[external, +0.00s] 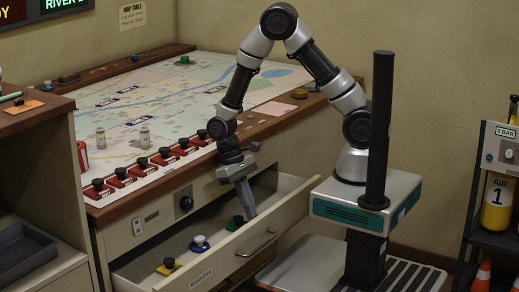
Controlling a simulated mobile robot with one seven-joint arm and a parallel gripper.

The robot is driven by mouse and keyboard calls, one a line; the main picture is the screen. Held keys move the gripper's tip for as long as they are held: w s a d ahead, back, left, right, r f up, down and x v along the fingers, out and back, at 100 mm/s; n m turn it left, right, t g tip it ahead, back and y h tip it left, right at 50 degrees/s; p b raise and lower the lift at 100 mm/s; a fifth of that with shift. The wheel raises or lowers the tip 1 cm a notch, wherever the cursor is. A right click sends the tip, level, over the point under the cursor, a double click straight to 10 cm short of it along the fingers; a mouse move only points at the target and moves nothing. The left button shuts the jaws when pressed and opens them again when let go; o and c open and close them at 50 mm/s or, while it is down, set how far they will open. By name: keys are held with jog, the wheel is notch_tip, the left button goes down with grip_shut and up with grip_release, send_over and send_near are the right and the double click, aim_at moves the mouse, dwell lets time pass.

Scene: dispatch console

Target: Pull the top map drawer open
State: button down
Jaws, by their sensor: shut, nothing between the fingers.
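The top map drawer (227,240) stands pulled out from the wooden map table (126,207). Its front panel carries a label at the left and a bar handle (256,244). Inside lie several pieces with dark knobs, one on a yellow base (168,266), one blue and white (199,244) and one green (236,222). My gripper (251,212) points down over the drawer, close to the inner side of its front panel. Its fingers are shut with nothing seen between them. I cannot tell whether the fingertips touch the panel.
Red-based knobs (142,166) line the table's front edge, and a map (180,90) covers its top. A desk with a dark tray (22,252) stands at left. A shelf with a yellow air cylinder (497,204) and orange cones (481,276) stands at right.

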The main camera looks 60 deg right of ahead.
jog(key=s, duration=1.3)
jog(key=shift+s+p, duration=0.2)
jog(key=shift+p, duration=0.15)
jog(key=shift+r, duration=0.1)
jog(key=p+v, duration=0.9)
jog(key=v, duration=0.1)
